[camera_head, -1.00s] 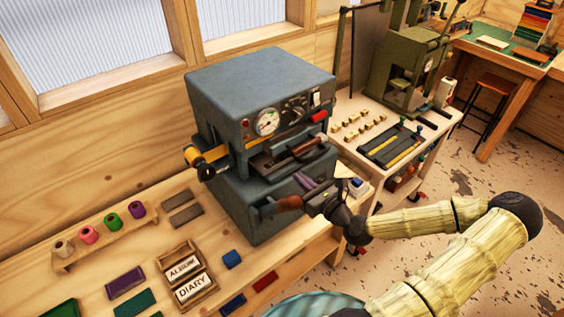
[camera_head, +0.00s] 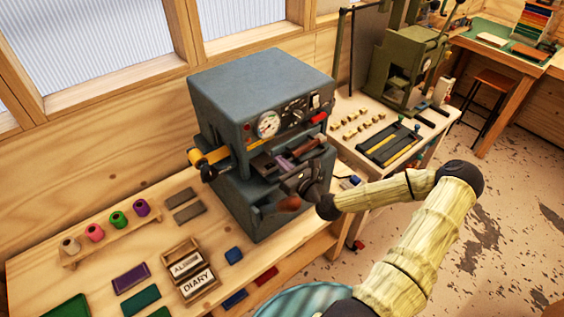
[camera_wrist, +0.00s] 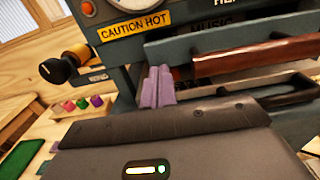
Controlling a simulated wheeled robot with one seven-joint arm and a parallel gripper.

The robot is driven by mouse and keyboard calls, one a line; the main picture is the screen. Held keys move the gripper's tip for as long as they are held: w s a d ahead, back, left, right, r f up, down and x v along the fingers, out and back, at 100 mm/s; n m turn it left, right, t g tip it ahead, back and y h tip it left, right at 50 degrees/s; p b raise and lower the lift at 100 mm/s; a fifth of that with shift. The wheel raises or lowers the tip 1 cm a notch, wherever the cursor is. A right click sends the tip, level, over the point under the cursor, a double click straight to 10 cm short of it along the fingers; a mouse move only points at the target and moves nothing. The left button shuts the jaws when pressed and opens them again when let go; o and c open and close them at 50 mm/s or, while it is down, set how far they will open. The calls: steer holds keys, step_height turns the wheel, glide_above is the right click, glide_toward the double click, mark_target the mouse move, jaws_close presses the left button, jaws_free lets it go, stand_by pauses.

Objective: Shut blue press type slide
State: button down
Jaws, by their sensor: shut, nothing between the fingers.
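The blue press (camera_head: 262,95) is a blue-grey box-shaped machine on the wooden bench. Its type slide (camera_wrist: 240,85) sticks out of the front opening, below the word MUSIC in the wrist view. A brown bar handle (camera_head: 309,143) runs along the slide's front and also shows in the wrist view (camera_wrist: 265,54). My gripper (camera_head: 284,164) is at the slide's front, left of the handle. Its purple fingers (camera_wrist: 158,85) are together and empty. I cannot tell whether they touch the slide. My wrist hides part of the press's lower front.
A lower brown handle (camera_head: 289,204) is close under my wrist. A black knob with a yellow collar (camera_head: 209,172) juts from the press's left side. Spools (camera_head: 118,219), foil blocks and a word tray (camera_head: 180,250) cover the left bench. A green press (camera_head: 405,65) stands behind right.

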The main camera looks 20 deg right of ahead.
mark_target(274, 155)
steer(key=b+x, duration=0.1)
steer(key=x, duration=0.2)
steer(key=shift+w+a+f, duration=0.1)
steer(key=shift+w+a, duration=0.05)
steer(key=shift+w, duration=0.15)
steer(key=shift+w+r, duration=0.15)
steer(key=shift+r, duration=0.2)
steer(key=shift+s+f, duration=0.25)
steer(key=shift+s, duration=0.15)
steer(key=b+v, duration=0.4)
steer(key=v, duration=0.9)
steer(key=shift+s+d, duration=0.25)
steer(key=shift+d, duration=0.05)
